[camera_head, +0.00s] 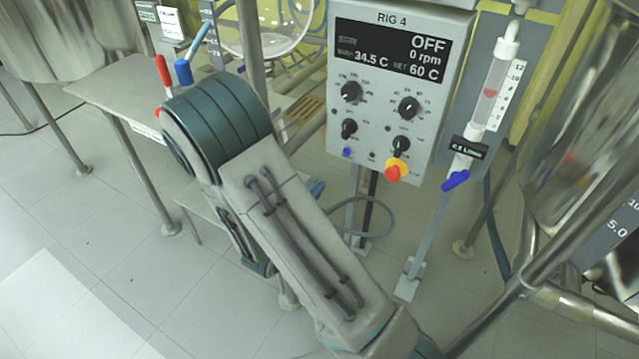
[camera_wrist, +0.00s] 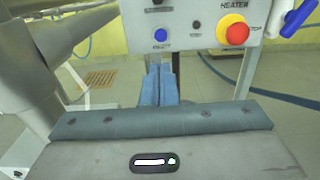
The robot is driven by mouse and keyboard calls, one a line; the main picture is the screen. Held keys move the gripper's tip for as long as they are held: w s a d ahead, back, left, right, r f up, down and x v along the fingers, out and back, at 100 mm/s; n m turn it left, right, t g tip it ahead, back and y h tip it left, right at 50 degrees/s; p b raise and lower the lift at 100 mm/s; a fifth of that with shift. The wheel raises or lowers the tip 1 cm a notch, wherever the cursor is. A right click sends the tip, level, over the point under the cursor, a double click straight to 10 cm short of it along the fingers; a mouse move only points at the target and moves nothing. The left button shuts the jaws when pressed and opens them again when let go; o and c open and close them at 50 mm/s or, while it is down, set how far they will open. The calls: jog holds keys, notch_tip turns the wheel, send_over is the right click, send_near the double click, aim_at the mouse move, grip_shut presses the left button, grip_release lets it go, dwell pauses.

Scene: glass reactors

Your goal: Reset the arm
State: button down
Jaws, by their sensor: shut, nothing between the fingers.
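My arm (camera_head: 300,240) reaches up from the lower edge of the head view and bends over at a teal-banded joint. It stands in front of the RIG 4 control panel (camera_head: 380,125). My gripper (camera_wrist: 160,72) shows in the wrist view as two blue fingers close together, shut and empty. The fingers point toward the space below the panel, apart from it. In the head view only a small blue part of my gripper (camera_head: 316,188) shows past the arm; the rest is hidden behind it.
The panel's red-and-yellow stop button (camera_head: 394,171) also shows in the wrist view (camera_wrist: 236,32). A flow tube with a blue valve (camera_head: 456,180) hangs right of the panel. A glass vessel (camera_head: 590,130) stands at the right. A steel bench (camera_head: 115,85) is at the left. Open tiled floor lies lower left.

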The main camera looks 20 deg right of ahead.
dwell(0.7)
jog(key=s+d+r+m+g+p, duration=0.85)
jog(key=r+m+g, duration=0.2)
jog(key=r, duration=0.25)
jog(key=s+a+r+m+g+y+p, duration=0.25)
jog(key=s+r+m+y+p, duration=0.35)
jog(key=s+m, duration=0.3)
jog(key=s+a+r+m+t+y+p, duration=0.1)
jog(key=a+r+m+t+y+p, duration=0.2)
jog(key=a+r+m+y+p, duration=0.4)
notch_tip(320, 180, up, 8)
jog(key=shift+s+a+r+t+p, duration=0.25)
jog(key=shift+a+t+p, duration=0.15)
jog(key=shift+a+p, duration=0.2)
